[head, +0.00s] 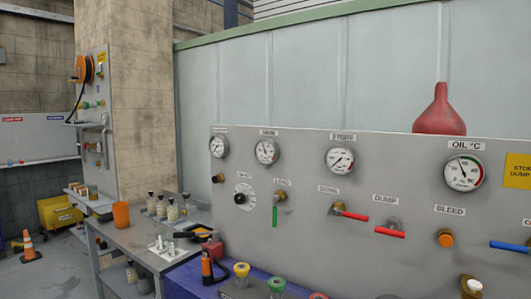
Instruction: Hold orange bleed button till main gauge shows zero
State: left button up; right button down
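The orange bleed button (445,238) is a round knob on the grey panel (350,235), under the label BLEED, right of centre. Nothing touches it. The gauge that appears to be labelled MAIN (267,150) is a white dial at the panel's upper left. Its dark needle looks tilted toward the upper left, but its scale is too small to read. Neither of my grippers is in the head view.
Other dials are the STORE gauge (340,159) and OIL °C gauge (464,172). Red-handled valves (389,233) and a blue lever (508,245) flank the button. A red funnel (440,112) stands above. Bottles (172,209) and an orange cup (121,214) crowd the left bench.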

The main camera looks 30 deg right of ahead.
aim_at(446, 240)
jog(key=z, duration=2.1)
